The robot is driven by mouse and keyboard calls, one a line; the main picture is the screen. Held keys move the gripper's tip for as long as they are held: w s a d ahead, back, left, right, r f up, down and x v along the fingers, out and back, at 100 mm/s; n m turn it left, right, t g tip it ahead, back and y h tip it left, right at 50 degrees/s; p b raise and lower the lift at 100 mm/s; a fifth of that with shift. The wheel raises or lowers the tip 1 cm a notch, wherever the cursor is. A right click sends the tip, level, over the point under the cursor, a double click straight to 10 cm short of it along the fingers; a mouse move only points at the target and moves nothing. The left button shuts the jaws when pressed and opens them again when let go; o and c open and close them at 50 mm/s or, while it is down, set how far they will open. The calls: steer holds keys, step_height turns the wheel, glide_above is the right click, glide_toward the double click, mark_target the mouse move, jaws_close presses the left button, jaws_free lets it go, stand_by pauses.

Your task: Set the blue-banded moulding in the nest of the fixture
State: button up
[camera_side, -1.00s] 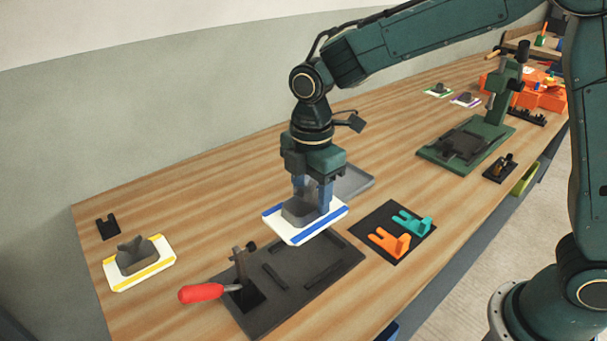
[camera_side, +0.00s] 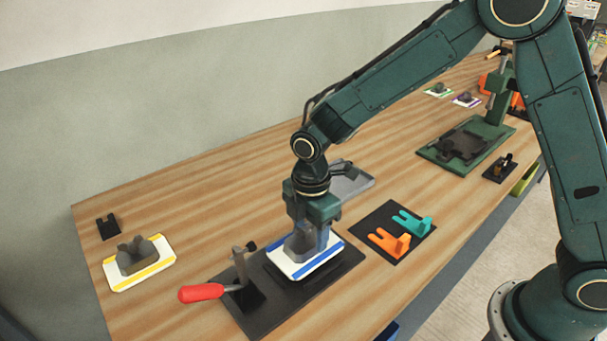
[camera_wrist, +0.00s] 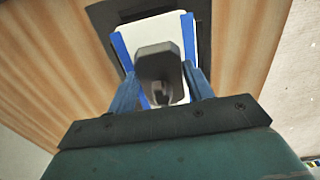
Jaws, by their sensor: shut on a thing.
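The blue-banded moulding (camera_side: 285,265) is a white plate with blue edge bands and a grey raised block. My gripper (camera_side: 307,250) is shut on its grey block, and the blue fingers stand on either side of it. In the wrist view the moulding (camera_wrist: 190,29) lies beyond my gripper (camera_wrist: 163,92). The fixture (camera_side: 266,322) is a dark plate with a red-handled clamp (camera_side: 202,292) at its left. The moulding is over the middle of the fixture, low and roughly level; I cannot tell whether it touches.
A yellow-banded moulding (camera_side: 152,271) and a small black fork piece (camera_side: 108,227) lie at left. A black mat (camera_side: 370,224) with orange and teal forks is at right. A grey tray (camera_side: 358,184) is behind my gripper. A green fixture (camera_side: 437,150) stands farther right.

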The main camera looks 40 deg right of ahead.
steer(key=shift+f, duration=0.95)
steer(key=shift+f, duration=0.25)
steer(key=o, duration=1.3)
steer(key=shift+r, duration=0.1)
step_height(320, 180, up, 12)
steer(key=shift+f, duration=0.2)
steer(key=shift+r, duration=0.35)
